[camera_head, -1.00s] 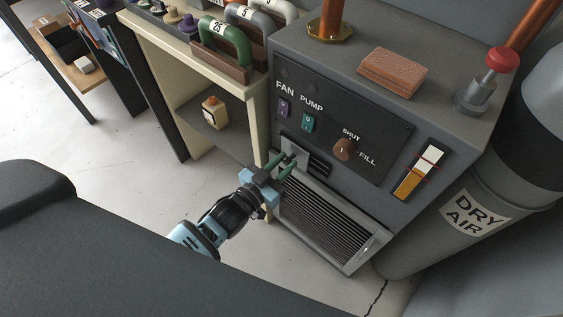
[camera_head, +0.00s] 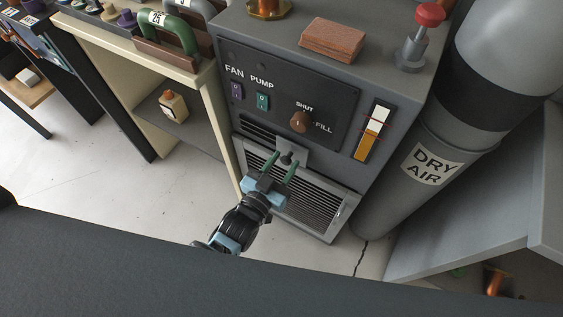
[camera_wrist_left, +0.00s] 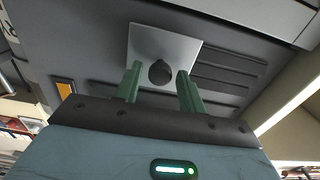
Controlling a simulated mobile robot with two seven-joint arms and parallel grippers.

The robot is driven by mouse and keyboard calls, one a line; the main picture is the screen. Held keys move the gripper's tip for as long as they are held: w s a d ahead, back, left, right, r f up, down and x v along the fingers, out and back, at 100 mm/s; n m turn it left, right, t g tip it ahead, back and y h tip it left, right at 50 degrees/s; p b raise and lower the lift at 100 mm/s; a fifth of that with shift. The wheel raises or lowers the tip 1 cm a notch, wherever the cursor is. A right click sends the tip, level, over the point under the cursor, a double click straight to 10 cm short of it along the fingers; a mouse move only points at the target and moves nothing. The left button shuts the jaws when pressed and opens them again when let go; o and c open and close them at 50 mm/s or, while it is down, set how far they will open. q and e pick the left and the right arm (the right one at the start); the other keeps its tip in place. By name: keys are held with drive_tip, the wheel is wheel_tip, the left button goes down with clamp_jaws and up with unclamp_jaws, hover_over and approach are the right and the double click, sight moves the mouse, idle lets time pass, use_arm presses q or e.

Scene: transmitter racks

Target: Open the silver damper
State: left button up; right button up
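The silver damper (camera_head: 296,153) is a flat plate with a dark round knob (camera_head: 286,158) on it, set over dark slots on the front of a grey cabinet. It also shows in the left wrist view as a silver plate (camera_wrist_left: 190,48) with the dark knob (camera_wrist_left: 160,72) at its middle. My left gripper (camera_head: 283,166) is open, with its green fingers at either side of the knob. In the left wrist view the fingertips (camera_wrist_left: 158,72) stand apart around the knob, with gaps visible. My right gripper is not in view.
Above the damper is a panel with fan and pump switches and a brown knob (camera_head: 300,122). A silver grille (camera_head: 318,204) sits below it. A grey dry air cylinder (camera_head: 400,190) stands at the right. A cream shelf (camera_head: 205,110) stands at the left.

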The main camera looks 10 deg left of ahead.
use_arm(q)
drive_tip(key=shift+o, duration=0.4)
drive_tip(key=v, duration=0.7)
drive_tip(key=shift+s+a, duration=0.15)
drive_tip(key=shift+s, duration=0.2)
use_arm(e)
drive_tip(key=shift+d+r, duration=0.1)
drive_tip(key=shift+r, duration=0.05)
